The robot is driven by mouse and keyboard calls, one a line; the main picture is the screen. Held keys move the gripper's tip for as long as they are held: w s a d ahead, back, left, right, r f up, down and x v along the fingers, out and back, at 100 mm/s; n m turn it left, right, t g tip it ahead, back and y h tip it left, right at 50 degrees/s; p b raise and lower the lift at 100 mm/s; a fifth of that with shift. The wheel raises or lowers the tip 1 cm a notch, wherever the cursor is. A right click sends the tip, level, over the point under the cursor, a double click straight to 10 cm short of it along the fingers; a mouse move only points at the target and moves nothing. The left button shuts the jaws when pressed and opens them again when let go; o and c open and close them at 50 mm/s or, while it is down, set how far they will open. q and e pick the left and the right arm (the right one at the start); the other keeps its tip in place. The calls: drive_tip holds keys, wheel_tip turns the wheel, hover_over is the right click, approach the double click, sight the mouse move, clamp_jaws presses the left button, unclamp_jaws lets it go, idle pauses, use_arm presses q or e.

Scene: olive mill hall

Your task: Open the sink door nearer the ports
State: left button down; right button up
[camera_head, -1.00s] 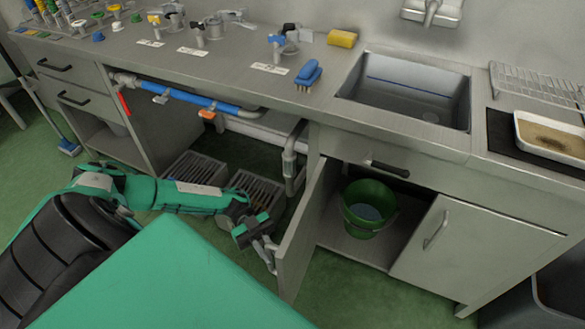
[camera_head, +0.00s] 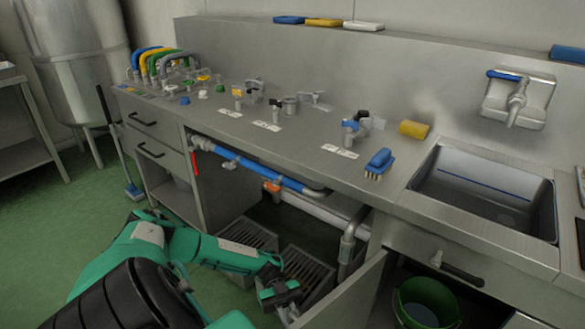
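The sink door nearer the ports (camera_head: 345,299) stands swung open below the left side of the sink (camera_head: 485,193). I see it nearly edge-on, and its lower part is cut off by the frame. My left gripper (camera_head: 287,306) is at the door's outer face, by its handle; whether it touches the handle or holds it is unclear, since the fingers are small and partly cut off. The ports with coloured hoses (camera_head: 165,64) are at the counter's far left end. My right gripper is out of view.
A green bucket (camera_head: 427,302) stands inside the open cabinet. Grey slotted crates (camera_head: 307,272) sit under the counter, left of the door. A blue pipe (camera_head: 258,170) runs beneath the counter.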

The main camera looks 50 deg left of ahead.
use_arm(q)
drive_tip(key=c, duration=1.8)
unclamp_jaws()
drive_tip(key=shift+o, duration=0.2)
